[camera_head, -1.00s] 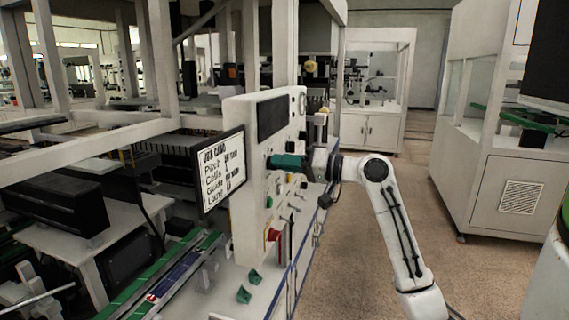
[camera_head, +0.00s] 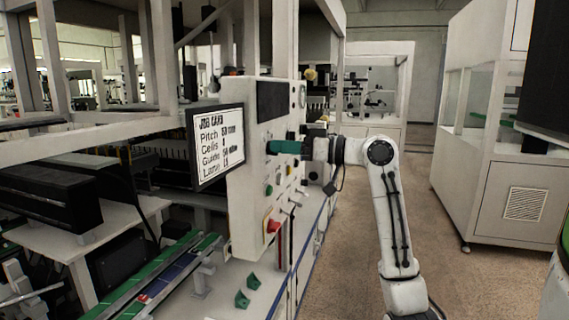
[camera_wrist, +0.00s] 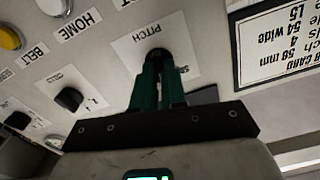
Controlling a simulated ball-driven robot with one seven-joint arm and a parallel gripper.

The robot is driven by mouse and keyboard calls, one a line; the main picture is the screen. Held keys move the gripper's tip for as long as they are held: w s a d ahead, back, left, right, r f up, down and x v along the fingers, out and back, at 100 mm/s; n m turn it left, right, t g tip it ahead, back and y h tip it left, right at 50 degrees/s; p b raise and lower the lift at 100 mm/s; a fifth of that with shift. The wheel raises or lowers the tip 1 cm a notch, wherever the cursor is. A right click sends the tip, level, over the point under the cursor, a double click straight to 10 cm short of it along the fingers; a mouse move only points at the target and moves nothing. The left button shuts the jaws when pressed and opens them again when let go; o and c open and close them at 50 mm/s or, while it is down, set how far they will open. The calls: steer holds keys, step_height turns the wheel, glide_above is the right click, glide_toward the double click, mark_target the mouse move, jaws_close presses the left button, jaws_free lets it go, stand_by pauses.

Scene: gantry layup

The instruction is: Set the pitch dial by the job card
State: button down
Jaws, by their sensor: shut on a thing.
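The pitch dial, a dark round knob (camera_wrist: 158,53) on a white plate marked PITCH (camera_wrist: 181,45), shows in the wrist view. My gripper's green fingers (camera_wrist: 158,62) are closed around it, hiding most of the knob and where it points. In the head view my gripper (camera_head: 274,147) reaches the front of the white control panel (camera_head: 243,205); the dial is hidden there. The job card (camera_head: 217,146) hangs at the panel's left side. Its text is upside down in the wrist view (camera_wrist: 275,45) and appears to read 58 mm, 4, 54 wide, L5.
A dark knob (camera_wrist: 69,99), another knob (camera_wrist: 18,120), a HOME button (camera_wrist: 53,5) and a yellow BELT button (camera_wrist: 9,38) lie near the dial. A red knob (camera_head: 273,226) is lower on the panel. Open floor (camera_head: 345,255) lies to the right, before a white cabinet (camera_head: 505,175).

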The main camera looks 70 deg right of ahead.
steer(key=n+b, duration=0.4)
steer(key=n, duration=0.1)
steer(key=n+b, duration=0.5)
steer(key=n, duration=0.1)
steer(key=shift+a+f+b, duration=0.15)
steer(key=shift+a+b, duration=0.05)
steer(key=shift+b, duration=0.1)
steer(key=shift+n, duration=0.3)
steer(key=c, duration=1.2)
jaws_free()
steer(key=s, duration=1)
steer(key=shift+s+d, duration=0.4)
